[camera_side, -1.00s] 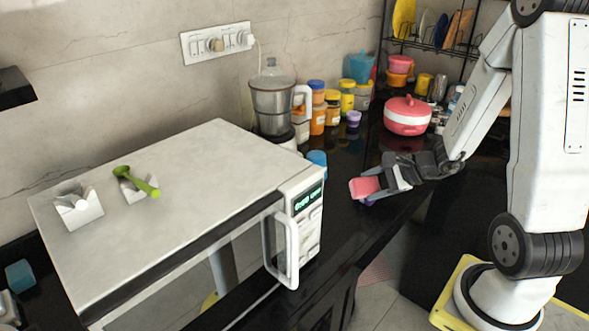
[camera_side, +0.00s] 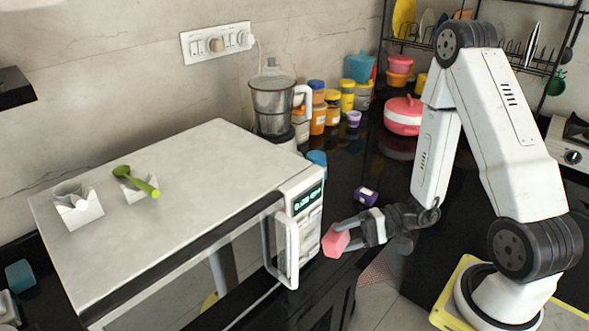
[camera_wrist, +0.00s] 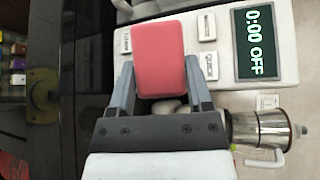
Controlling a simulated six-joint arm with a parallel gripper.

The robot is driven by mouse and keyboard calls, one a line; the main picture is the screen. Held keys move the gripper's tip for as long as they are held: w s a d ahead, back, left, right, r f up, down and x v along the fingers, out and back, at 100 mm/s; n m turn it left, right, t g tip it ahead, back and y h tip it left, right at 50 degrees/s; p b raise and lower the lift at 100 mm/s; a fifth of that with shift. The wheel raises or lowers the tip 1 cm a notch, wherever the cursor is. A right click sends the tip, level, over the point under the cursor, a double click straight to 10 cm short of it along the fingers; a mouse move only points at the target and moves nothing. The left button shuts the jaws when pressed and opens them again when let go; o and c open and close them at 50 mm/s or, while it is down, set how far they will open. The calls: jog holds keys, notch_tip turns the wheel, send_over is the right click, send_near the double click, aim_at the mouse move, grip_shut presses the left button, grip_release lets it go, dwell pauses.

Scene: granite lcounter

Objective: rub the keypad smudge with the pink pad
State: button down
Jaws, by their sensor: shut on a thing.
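The pink pad (camera_side: 335,241) is held between the fingers of my gripper (camera_side: 347,233), just right of the microwave's control panel in the side view. In the wrist view the pad (camera_wrist: 159,59) sits between the two grey fingers (camera_wrist: 160,92) and covers part of the white keypad. The keypad (camera_side: 309,222) lies below a green-lit display (camera_side: 308,198). In the wrist view several keypad buttons (camera_wrist: 207,27) show around the pad. I cannot make out the smudge; the pad may hide it. I cannot tell whether the pad touches the panel.
The microwave door handle (camera_side: 291,250) stands out left of the keypad. A purple-and-white item (camera_side: 366,196) lies on the black counter behind my gripper. A mixer jar (camera_side: 271,103), spice jars (camera_side: 319,112) and a red casserole (camera_side: 403,116) stand farther back.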

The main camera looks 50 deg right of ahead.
jog(key=shift+s+a+f+t, duration=0.3)
jog(key=shift+a+t, duration=0.15)
jog(key=shift+a, duration=0.1)
jog(key=shift+s+a+f+t, duration=0.25)
jog(key=shift+a+t, duration=0.2)
jog(key=shift+a, duration=0.1)
jog(key=shift+s+a+f+t+h, duration=0.2)
jog(key=shift+s+f+t, duration=0.05)
jog(key=shift+t, duration=0.4)
jog(key=shift+s+a+f+t+h, duration=0.2)
jog(key=shift+s+f+t, duration=0.05)
jog(key=shift+t, duration=0.4)
jog(key=shift+w, duration=2.45)
jog(key=shift+w, duration=0.55)
jog(key=shift+d, duration=0.1)
jog(key=shift+w+d, duration=0.1)
jog(key=shift+d, duration=0.85)
